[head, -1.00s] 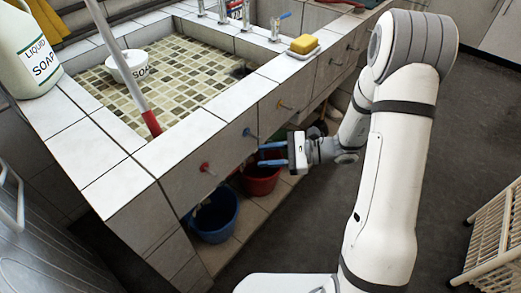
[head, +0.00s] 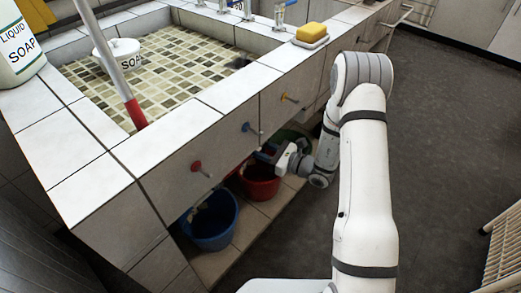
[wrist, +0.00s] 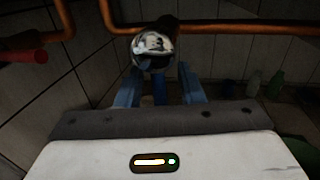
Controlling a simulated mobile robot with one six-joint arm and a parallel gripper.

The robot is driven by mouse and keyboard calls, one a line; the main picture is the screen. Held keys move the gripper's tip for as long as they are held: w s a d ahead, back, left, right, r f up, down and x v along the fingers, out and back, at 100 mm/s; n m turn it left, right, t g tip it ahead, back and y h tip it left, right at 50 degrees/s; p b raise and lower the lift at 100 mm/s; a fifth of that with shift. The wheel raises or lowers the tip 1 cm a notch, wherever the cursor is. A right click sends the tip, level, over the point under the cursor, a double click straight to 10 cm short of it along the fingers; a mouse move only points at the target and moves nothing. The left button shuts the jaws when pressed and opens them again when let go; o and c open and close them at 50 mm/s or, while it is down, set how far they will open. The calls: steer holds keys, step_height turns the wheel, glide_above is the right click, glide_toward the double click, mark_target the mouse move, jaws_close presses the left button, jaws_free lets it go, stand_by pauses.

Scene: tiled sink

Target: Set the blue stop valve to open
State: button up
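A blue knob (head: 247,127) with a short lever toward the right sits on the tiled sink front, between a red and a yellow one. My gripper (head: 264,153) is lower and to the right, partly in shadow below the counter edge. In the wrist view, my blue gripper fingers (wrist: 160,90) stand apart, so it is open. A narrow blue piece (wrist: 158,92) shows between them, below a round chrome part (wrist: 153,48). I cannot tell whether these belong to the blue stop valve or whether the fingers touch them.
The red knob (head: 197,166) and yellow knob (head: 286,97) flank the blue one. A blue bucket (head: 212,222) and red bucket (head: 260,184) stand below the sink. Copper pipes (wrist: 240,28) cross the back, and a red handle (wrist: 28,57) is at left.

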steer(key=shift+w+a, duration=0.2)
steer(key=shift+a, duration=0.25)
steer(key=shift+c, duration=0.2)
jaws_close()
